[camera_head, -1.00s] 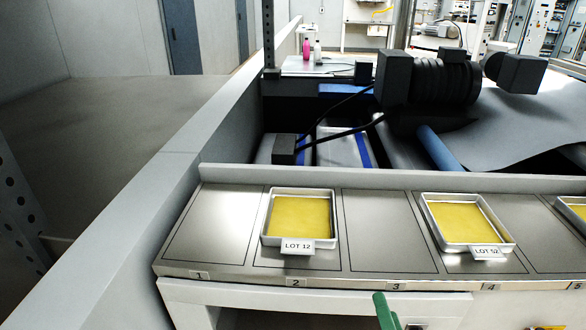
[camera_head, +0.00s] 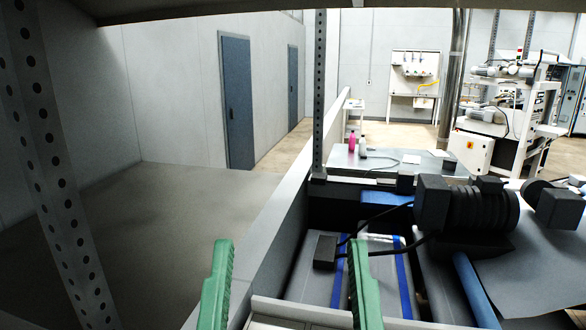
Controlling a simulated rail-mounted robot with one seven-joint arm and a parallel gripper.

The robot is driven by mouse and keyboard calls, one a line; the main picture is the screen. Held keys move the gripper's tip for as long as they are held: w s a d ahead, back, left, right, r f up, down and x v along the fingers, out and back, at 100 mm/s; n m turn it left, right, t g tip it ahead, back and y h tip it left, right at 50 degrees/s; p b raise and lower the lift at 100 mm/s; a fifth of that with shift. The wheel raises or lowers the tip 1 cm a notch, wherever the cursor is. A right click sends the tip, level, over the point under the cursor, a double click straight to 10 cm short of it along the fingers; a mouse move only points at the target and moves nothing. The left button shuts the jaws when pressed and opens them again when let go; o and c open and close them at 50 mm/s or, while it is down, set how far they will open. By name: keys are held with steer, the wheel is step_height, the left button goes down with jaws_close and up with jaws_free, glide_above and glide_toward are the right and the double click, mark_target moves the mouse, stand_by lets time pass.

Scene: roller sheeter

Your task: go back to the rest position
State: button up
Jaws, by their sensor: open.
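My gripper (camera_head: 288,290) shows at the bottom of the head view as two green fingers standing upright. They are wide apart with nothing between them. The fingers appear in front of the pale front ledge and the left end of the sheeter. The rest of my arm is out of the picture.
A black motor unit (camera_head: 468,207) with cables sits on the sheeter at right, above a grey sheet (camera_head: 540,265) and a blue roller (camera_head: 474,290). A perforated post (camera_head: 320,95) rises behind. Pink and white bottles stand on a metal table (camera_head: 400,165). The left floor is clear.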

step_height(320, 180, up, 15)
steer(key=p, duration=1)
steer(key=shift+f, duration=0.15)
steer(key=shift+a, duration=0.1)
